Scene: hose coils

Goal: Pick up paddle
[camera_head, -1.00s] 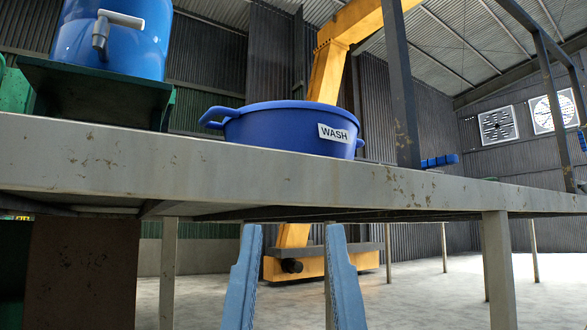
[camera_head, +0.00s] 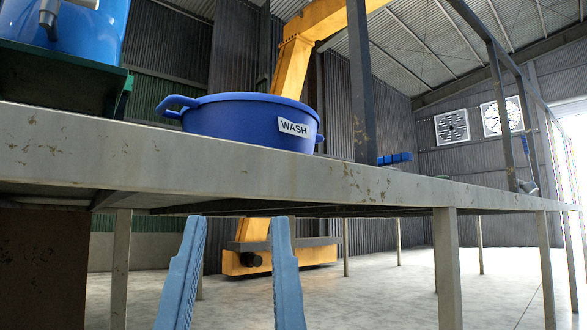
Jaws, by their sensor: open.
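I cannot make out a paddle for certain in this view. A small blue ribbed object (camera_head: 394,158) lies on the bench beyond the upright post, partly hidden; I cannot tell what it is. A thin object (camera_head: 529,172) stands or hangs by the railing at the right, too small to identify. My gripper (camera_head: 238,222) shows as two light blue fingers at the lower left of centre. They are apart with nothing between them, below the level of the bench top.
A long metal bench (camera_head: 300,178) crosses the view, with legs below. On it are a blue tub (camera_head: 235,120) labelled WASH, a blue container (camera_head: 85,35) on a green stand, and a dark upright post (camera_head: 358,80). A yellow frame (camera_head: 293,65) stands behind. The floor at right is clear.

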